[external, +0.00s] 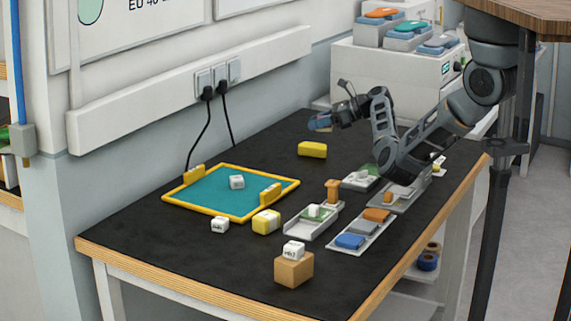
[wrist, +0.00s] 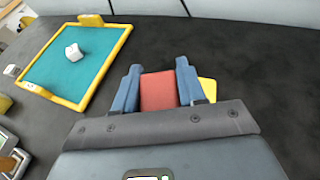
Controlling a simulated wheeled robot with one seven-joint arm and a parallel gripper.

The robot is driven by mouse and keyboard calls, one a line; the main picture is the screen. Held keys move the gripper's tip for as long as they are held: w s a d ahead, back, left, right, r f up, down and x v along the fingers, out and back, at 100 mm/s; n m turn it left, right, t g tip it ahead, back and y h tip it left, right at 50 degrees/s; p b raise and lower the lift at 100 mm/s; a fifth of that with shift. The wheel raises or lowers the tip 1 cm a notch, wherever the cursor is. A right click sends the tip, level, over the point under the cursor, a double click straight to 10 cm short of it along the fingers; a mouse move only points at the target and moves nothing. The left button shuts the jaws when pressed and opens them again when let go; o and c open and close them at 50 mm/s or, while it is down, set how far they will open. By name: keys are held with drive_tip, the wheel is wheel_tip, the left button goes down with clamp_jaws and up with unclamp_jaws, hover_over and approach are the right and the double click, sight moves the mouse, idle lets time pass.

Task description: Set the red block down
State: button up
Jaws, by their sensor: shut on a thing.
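The red block (wrist: 158,91) sits between the two blue fingers of my gripper (wrist: 158,84) in the wrist view. My gripper is shut on it. In the external view my gripper (external: 321,122) is over the far part of the black bench, and the block is too small there to make out clearly. The gripper looks raised above the bench top, but the exact gap cannot be told.
A yellow block (external: 312,149) lies on the black bench (external: 270,155) near my gripper; its edge shows beside the right finger in the wrist view (wrist: 208,88). A yellow-framed teal mat (external: 208,195) holds a white cube (external: 237,182). Trays with blocks (external: 345,247) stand toward the right.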

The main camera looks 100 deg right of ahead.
drive_tip(key=p, duration=0.1)
hover_over(289, 167)
wheel_tip(289, 167, down, 6)
drive_tip(key=shift+d+r, duration=0.1)
drive_tip(key=shift+f, duration=2.1)
drive_tip(key=shift+f, duration=0.15)
drive_tip(key=o, duration=1.1)
drive_tip(key=shift+c, duration=0.2)
drive_tip(key=shift+r+p, duration=0.2)
drive_tip(key=shift+p, duration=0.1)
drive_tip(key=shift+p+v, duration=0.85)
drive_tip(key=shift+v, duration=2.95)
